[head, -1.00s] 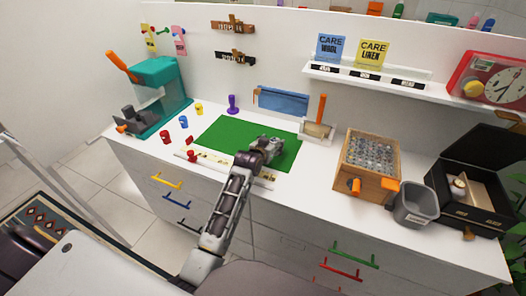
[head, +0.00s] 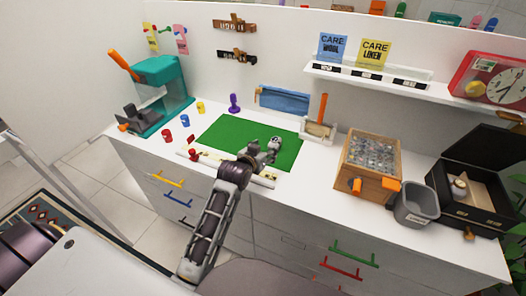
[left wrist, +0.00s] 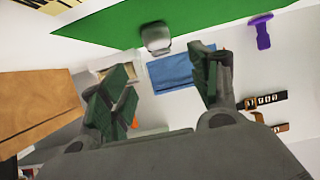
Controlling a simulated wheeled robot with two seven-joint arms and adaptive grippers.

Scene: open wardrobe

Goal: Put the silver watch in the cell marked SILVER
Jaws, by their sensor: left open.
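My left gripper (head: 265,149) is open over the front right part of the green mat (head: 222,132). Its two fingers show apart and empty in the left wrist view (left wrist: 163,92). There, a small grey-silver object (left wrist: 155,38) appears by the mat's edge, beyond the fingers; it may be the silver watch, but I cannot tell. A small pale round watch-like thing (head: 459,187) rests in the open black box (head: 478,213) at the right. I cannot read any marking SILVER. My right gripper is not in view.
A pale labelled strip (head: 236,170) lies along the mat's front edge. A wooden box (head: 371,174) and a grey bin (head: 414,205) stand between mat and black box. A teal machine (head: 160,90) and small coloured pieces stand left. A shelf (head: 420,86) overhangs the back right.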

